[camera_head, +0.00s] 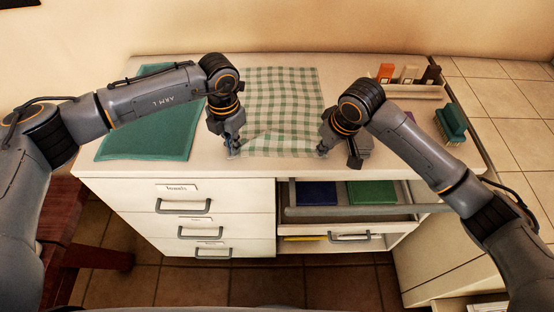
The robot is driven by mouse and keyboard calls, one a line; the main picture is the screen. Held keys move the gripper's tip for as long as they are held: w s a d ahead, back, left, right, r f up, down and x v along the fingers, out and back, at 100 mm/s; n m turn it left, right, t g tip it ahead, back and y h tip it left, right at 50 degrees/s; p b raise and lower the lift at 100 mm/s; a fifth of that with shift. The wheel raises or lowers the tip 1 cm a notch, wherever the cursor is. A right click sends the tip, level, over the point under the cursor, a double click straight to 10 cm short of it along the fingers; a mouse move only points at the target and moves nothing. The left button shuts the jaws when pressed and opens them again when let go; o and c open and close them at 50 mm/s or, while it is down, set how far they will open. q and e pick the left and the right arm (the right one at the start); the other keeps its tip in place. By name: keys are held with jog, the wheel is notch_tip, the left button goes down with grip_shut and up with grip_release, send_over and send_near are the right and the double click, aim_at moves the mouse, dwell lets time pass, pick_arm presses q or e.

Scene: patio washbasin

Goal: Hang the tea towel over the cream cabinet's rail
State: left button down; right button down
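The green-and-white checked tea towel (283,97) lies on the cream cabinet's top (203,157), with its near edge rumpled or folded. My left gripper (232,153) points down at the towel's near left corner. My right gripper (322,151) points down at its near right corner. Both fingertips are at the cloth, but they are too small to tell whether they are closed on it. The grey rail (350,210) runs across the cabinet's front at the right, below the top's near edge.
An open drawer (404,195) behind the rail holds a blue item (316,194) and a green item (371,193). Closed drawers (195,194) are at the left. A teal cloth (160,135) lies left on the top. A tray (412,91) with small boxes and a teal object (451,122) stand right.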

pick_arm(q)
jog(key=shift+s+a, duration=0.1)
jog(key=shift+a, duration=0.05)
pick_arm(e)
jog(key=shift+d, duration=0.1)
dwell(0.6)
